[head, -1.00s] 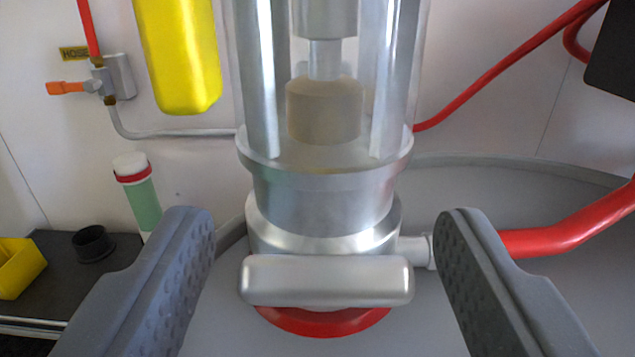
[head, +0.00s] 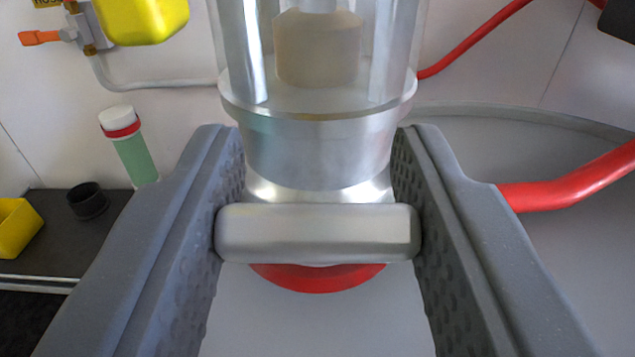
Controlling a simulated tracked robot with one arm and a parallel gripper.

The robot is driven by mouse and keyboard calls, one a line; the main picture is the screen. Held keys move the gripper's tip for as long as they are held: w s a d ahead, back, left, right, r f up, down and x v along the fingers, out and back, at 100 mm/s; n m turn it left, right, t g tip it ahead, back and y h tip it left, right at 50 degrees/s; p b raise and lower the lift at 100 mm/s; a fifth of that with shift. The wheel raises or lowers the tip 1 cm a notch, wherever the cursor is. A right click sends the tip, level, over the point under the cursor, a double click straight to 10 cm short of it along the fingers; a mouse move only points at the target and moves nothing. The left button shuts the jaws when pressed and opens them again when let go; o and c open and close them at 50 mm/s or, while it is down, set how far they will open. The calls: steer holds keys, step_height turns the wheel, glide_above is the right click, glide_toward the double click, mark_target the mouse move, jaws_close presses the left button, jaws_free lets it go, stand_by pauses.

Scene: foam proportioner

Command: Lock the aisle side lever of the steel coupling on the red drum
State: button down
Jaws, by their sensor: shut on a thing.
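The steel coupling (head: 318,155) stands upright in the middle of the head view, under a clear cylinder with metal rods. A rounded grey metal lever (head: 317,233) lies level across its near side. A red ring (head: 318,278) shows below the lever, above a grey surface that may be the drum top; the drum's red body does not show. My gripper (head: 318,215) has one finger at each end of the lever, shut on it with the pads against its ends. The far side of the coupling is hidden.
A red hose (head: 570,183) runs in from the right behind my right finger. A yellow container (head: 145,18) hangs at upper left. A green bottle with a white cap (head: 130,148), a black cup (head: 87,201) and a yellow bin (head: 18,228) are at left.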

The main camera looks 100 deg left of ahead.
steer(key=shift+a+r+p, duration=0.15)
steer(key=shift+r+p, duration=0.2)
steer(key=shift+p, duration=0.45)
steer(key=shift+a+h+p, duration=0.15)
steer(key=shift+h+p, duration=0.15)
steer(key=shift+f, duration=0.1)
steer(key=c, duration=0.9)
jaws_free()
steer(key=p+v, duration=0.1)
steer(key=v, duration=1.2)
steer(key=shift+d, duration=0.45)
